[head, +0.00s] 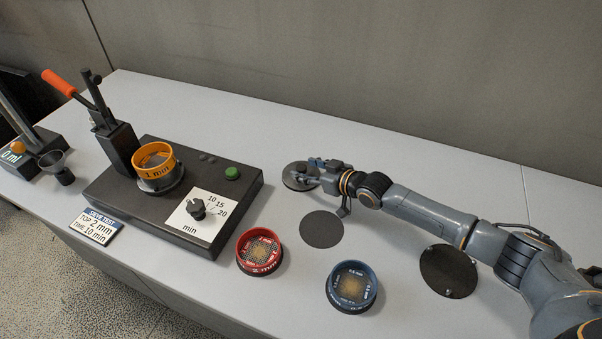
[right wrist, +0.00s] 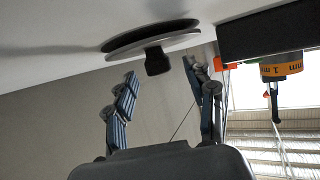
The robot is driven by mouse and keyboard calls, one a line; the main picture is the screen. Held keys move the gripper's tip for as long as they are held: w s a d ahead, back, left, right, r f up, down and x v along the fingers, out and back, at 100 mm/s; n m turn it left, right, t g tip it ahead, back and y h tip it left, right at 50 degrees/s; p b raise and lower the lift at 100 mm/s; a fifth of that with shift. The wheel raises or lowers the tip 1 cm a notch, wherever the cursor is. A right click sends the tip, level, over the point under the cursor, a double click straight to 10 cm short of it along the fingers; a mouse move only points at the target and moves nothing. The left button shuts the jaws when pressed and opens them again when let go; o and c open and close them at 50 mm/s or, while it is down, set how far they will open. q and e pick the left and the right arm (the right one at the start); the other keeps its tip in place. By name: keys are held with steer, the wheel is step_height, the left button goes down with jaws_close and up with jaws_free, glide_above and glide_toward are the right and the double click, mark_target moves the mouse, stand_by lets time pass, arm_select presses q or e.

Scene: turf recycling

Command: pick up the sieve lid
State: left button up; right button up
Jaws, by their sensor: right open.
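The sieve lid (head: 292,183) is a round grey disc lying flat on the table behind the other loose discs in the head view. In the right wrist view the lid (right wrist: 125,43) shows a black knob standing out from its middle. My right gripper (head: 312,172) is open over the lid and partly hides it. My left gripper is not in view.
A dark flat disc (head: 321,230), a red sieve (head: 258,254), a blue sieve (head: 351,289) and another dark disc (head: 448,271) lie near my right arm. An orange sieve (head: 155,160) stands on the dark shaker base (head: 130,200) to the left. The table behind the lid is clear.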

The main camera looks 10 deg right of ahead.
steer(key=shift+w+a, duration=0.1)
steer(key=shift+w, duration=0.1)
steer(key=shift+f, duration=0.1)
jaws_close()
